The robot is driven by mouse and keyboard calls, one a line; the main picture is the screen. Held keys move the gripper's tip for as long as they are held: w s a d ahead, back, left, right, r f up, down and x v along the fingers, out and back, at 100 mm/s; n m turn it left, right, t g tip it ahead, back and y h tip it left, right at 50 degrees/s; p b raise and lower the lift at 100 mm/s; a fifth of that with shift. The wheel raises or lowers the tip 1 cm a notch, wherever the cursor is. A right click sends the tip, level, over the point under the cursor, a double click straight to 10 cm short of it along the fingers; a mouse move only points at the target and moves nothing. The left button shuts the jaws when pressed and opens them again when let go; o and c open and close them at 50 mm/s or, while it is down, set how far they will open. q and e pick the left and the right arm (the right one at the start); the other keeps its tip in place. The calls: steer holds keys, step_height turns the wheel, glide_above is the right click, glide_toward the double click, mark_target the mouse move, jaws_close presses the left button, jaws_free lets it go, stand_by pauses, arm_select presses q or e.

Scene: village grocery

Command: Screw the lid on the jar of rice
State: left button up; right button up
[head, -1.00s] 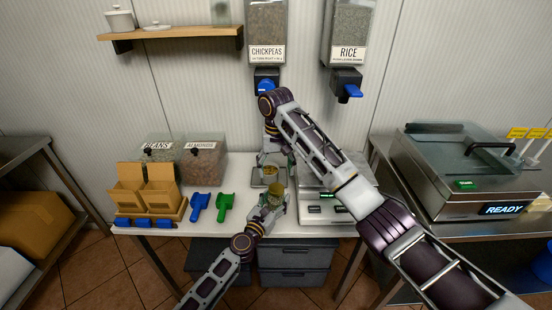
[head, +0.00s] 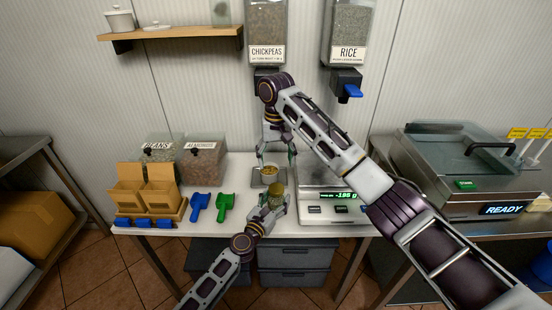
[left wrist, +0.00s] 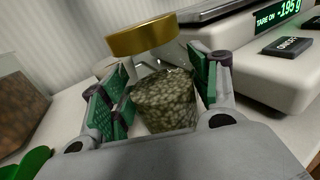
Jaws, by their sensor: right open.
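The jar of rice (left wrist: 165,102) stands between the green pads of my left gripper (left wrist: 160,92), which is shut on it. In the head view, my left gripper (head: 272,208) holds the jar (head: 276,191) above the front of the counter. A gold lid (left wrist: 143,36) shows above and slightly left of the jar's contents in the left wrist view. A gold round thing (head: 270,168), apparently this lid, shows just behind the jar in the head view. Whether lid and jar touch is unclear. My right gripper (head: 276,158) is open over the gold round thing, its fingertips small and partly hidden.
The scale (head: 322,207), reading about -196 g, stands close on the right. Blue (head: 199,206) and green (head: 225,207) scoops lie left. The rice dispenser (head: 350,50) hangs above.

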arm_select(q)
steer(key=o, duration=0.4)
steer(key=shift+s, duration=0.1)
steer(key=shift+v, duration=5.95)
steer(key=shift+a, duration=0.1)
